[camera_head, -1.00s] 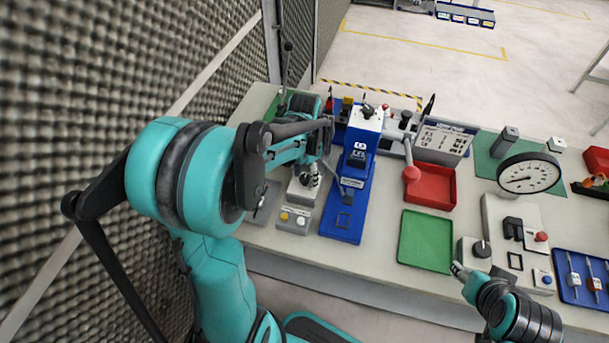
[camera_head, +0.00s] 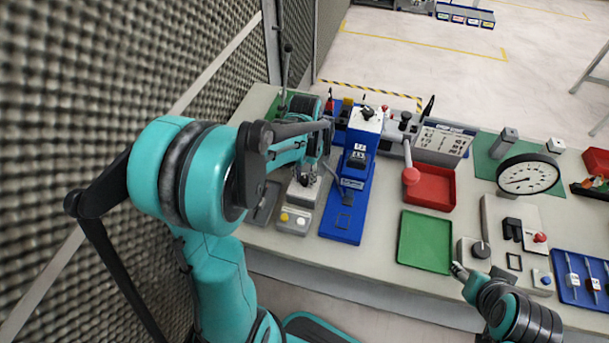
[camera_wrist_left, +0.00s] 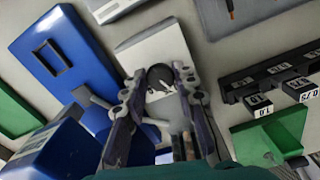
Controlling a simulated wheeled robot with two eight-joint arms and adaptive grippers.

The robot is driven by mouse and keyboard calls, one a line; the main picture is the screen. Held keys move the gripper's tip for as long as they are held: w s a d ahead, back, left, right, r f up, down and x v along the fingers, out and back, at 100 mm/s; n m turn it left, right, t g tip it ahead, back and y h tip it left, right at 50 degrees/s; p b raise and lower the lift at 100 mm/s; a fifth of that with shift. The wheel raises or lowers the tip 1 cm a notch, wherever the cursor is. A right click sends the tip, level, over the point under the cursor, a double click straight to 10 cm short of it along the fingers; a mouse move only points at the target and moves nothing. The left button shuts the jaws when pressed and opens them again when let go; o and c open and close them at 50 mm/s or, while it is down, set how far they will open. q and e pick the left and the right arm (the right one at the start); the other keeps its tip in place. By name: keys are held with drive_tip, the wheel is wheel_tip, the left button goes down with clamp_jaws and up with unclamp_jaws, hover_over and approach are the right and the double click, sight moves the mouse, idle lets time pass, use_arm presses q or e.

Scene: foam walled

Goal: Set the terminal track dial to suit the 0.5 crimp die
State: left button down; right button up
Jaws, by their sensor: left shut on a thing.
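A pale grey block with a dark round dial stands left of the blue press (camera_head: 345,222), which carries small white labels. In the left wrist view the dial (camera_wrist_left: 160,79) has a light pointer mark and sits between my fingertips; its scale is too small to read. My left gripper (camera_head: 306,178) is over the block (camera_head: 303,192) and shut on the dial (camera_wrist_left: 160,88). In the left wrist view a dark rack (camera_wrist_left: 268,72) holds several labelled dies, among them 1.0 (camera_wrist_left: 262,107) and 0.75 (camera_wrist_left: 300,91). My right gripper (camera_head: 458,269) is low at the right; its jaws are unclear.
A button box (camera_head: 293,221) is just in front of the dial block. A green tray (camera_head: 425,241), a red bin (camera_head: 432,186) and another knob box (camera_head: 473,250) lie to the right. A foam wall (camera_head: 60,120) bounds the left. Bench space between press and green tray is clear.

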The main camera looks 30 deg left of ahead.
sight(305, 179)
use_arm(q)
drive_tip(key=n, duration=0.5)
idle(0.6)
drive_tip(key=c, duration=1.2)
unclamp_jaws()
wheel_tip(305, 179, up, 12)
